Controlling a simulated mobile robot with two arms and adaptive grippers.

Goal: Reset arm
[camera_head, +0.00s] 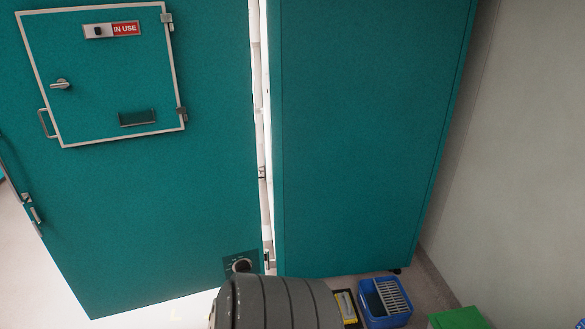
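Neither my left gripper nor my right gripper shows in the head view. A teal chamber door (150,215) fills the left of the view and stands at an angle to the floor lines. A small framed hatch (100,75) in its upper part is closed, with a small lever (61,85) and a red "IN USE" sign (126,28). A teal cabinet side panel (365,130) stands to the right. A bright narrow gap (265,150) runs between the door and the panel.
A ribbed dark grey rounded object (275,303) is at the bottom centre. A blue crate (388,316) with a white rack and a green box (459,319) sit on the floor at lower right. A pale wall (525,150) bounds the right. Bare floor (30,270) shows at lower left.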

